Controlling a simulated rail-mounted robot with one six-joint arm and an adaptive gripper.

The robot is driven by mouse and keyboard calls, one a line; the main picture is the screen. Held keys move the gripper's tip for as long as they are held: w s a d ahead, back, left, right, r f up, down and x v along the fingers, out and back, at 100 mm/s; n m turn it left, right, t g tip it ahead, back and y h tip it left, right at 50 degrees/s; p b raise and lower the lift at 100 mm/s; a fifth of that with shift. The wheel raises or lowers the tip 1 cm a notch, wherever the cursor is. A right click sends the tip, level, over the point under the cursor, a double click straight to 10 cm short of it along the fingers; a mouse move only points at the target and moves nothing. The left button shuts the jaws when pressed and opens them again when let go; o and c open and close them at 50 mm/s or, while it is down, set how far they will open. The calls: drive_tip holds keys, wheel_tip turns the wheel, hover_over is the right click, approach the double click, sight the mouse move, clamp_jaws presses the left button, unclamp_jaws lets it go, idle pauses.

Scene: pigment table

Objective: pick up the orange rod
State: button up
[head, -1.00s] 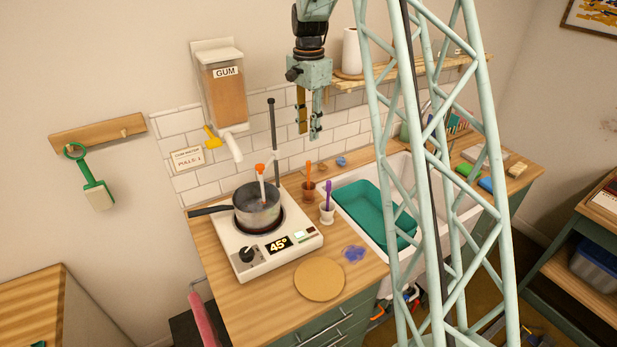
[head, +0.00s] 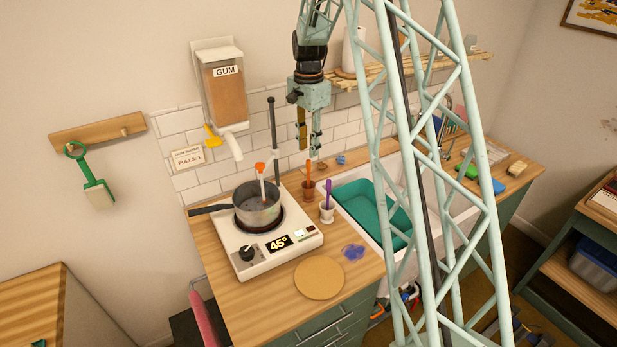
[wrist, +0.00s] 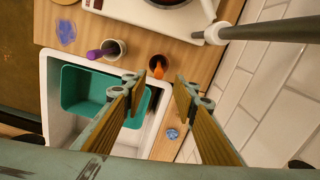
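The orange rod (head: 309,168) stands in a small brown pot (head: 308,190) on the counter, just right of the hot plate; its orange tip (wrist: 158,72) also shows in the wrist view. My gripper (head: 309,152) hangs fingers down above the rod, its fingertips close to the rod's top in the head view. In the wrist view my open gripper (wrist: 166,82) has a clear gap between its fingers, and the brown pot (wrist: 161,62) with the rod lies just beyond the fingertips, at the gap. Nothing is held.
A white pot with a purple rod (head: 328,190) stands close beside the brown one. The hot plate (head: 262,262) bears a saucepan (head: 257,210); a stand pole (head: 273,130) rises behind it. The sink with a teal basin (head: 372,212) lies right. A blue knob-like thing (head: 341,159) sits near the wall.

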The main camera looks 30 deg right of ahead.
sight(308, 162)
drive_tip(key=shift+f, duration=0.8)
drive_tip(key=shift+f, duration=0.1)
drive_tip(key=shift+s+a+f, duration=0.1)
drive_tip(key=shift+s+f, duration=0.05)
drive_tip(key=shift+f, duration=2.35)
drive_tip(key=shift+c, duration=0.9)
drive_tip(key=c, duration=0.6)
